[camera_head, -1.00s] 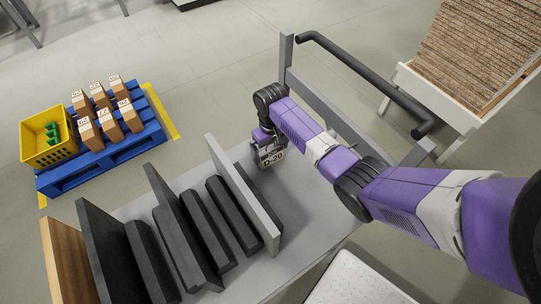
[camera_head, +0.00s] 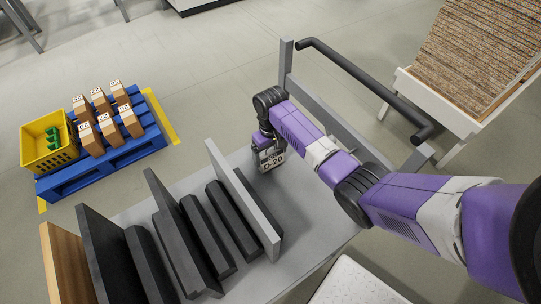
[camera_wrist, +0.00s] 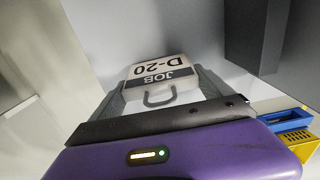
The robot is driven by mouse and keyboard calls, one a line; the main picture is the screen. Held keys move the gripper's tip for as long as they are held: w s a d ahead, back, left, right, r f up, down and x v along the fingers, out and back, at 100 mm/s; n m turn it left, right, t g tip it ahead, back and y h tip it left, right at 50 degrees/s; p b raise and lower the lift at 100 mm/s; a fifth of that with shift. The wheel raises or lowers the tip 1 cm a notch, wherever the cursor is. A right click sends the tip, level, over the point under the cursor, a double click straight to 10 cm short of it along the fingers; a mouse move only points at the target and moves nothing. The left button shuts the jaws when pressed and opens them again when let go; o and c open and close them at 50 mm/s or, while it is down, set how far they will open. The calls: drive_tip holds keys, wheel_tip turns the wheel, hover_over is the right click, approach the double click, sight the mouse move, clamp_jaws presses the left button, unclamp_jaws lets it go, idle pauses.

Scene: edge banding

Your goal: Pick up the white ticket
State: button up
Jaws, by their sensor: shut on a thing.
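The white ticket (camera_head: 272,161) reads "D-20" and hangs at my gripper (camera_head: 268,150) in the head view.
On the cart stand a light grey panel (camera_head: 243,200), several dark panels and bars (camera_head: 180,230) and a wooden panel (camera_head: 65,262). A cart handle (camera_head: 365,85) rises behind. A blue pallet (camera_head: 110,155) with boxes and a yellow crate (camera_head: 40,148) stands left.

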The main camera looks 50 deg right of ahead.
wheel_tip(320, 180, up, 19)
drive_tip(key=p, duration=0.3)
drive_tip(key=shift+p, duration=0.35)
drive_tip(key=shift+f, duration=0.1)
idle(0.6)
